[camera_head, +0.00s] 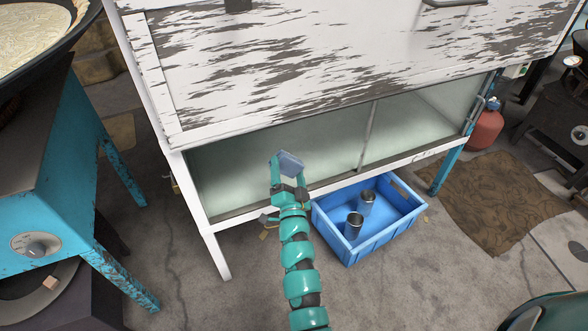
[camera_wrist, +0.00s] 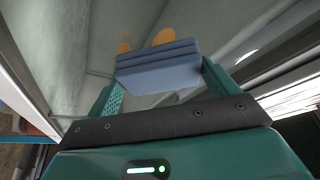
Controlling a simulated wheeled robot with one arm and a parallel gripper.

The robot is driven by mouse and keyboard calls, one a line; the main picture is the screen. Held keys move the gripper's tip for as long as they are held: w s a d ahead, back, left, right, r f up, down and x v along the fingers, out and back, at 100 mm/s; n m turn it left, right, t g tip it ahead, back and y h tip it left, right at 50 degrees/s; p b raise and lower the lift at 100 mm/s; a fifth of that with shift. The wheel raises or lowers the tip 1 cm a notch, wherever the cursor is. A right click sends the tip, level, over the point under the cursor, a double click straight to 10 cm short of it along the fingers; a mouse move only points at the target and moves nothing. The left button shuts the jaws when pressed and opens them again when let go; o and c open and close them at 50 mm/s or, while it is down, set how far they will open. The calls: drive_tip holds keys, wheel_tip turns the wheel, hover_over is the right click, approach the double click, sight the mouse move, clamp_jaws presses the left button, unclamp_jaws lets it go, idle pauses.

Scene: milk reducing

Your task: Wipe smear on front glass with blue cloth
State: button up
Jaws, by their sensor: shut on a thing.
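My gripper (camera_head: 288,170) is shut on a folded blue cloth (camera_head: 291,162) and holds it up at the lower glass front (camera_head: 235,165) of the white cabinet. In the wrist view the cloth (camera_wrist: 158,66) sits as a layered block between the two teal fingers of my gripper (camera_wrist: 158,78). An orange smear (camera_wrist: 163,36) shows just beyond the cloth's upper edge, with a smaller orange patch (camera_wrist: 123,47) to its left. The cloth hides part of the area below the smear. I cannot tell whether the cloth touches the glass.
A blue crate (camera_head: 375,243) with two metal cups (camera_head: 354,224) stands on the floor right of my arm. The peeling white cabinet (camera_head: 290,70) overhangs the glass. A turquoise stove stand (camera_head: 40,170) is at left. A red gas bottle (camera_head: 487,128) stands at right.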

drive_tip(key=shift+s+a+r+p, duration=0.3)
drive_tip(key=shift+a+p, duration=0.2)
drive_tip(key=shift+a, duration=0.35)
drive_tip(key=shift+s+a+r+p, duration=0.3)
drive_tip(key=shift+a+p, duration=0.2)
drive_tip(key=shift+a, duration=0.35)
drive_tip(key=shift+s+a+r+p, duration=0.3)
drive_tip(key=shift+a+p, duration=0.2)
drive_tip(key=shift+a, duration=0.35)
drive_tip(key=shift+w+d+f+b, duration=0.1)
drive_tip(key=shift+w+d+b, duration=0.35)
drive_tip(key=shift+d, duration=0.75)
drive_tip(key=shift+w+d+b, duration=0.35)
drive_tip(key=shift+d+b, duration=0.05)
drive_tip(key=shift+d, duration=0.85)
drive_tip(key=shift+w+d+f+b, duration=0.1)
drive_tip(key=shift+w+d+b, duration=0.35)
drive_tip(key=shift+d, duration=0.75)
drive_tip(key=shift+r, duration=0.1)
drive_tip(key=shift+s, duration=0.1)
drive_tip(key=shift+s+d, duration=0.3)
drive_tip(key=shift+s, duration=0.65)
drive_tip(key=shift+s+d, duration=0.3)
drive_tip(key=shift+s, duration=0.6)
drive_tip(key=shift+s+d, duration=0.3)
drive_tip(key=shift+s, duration=0.65)
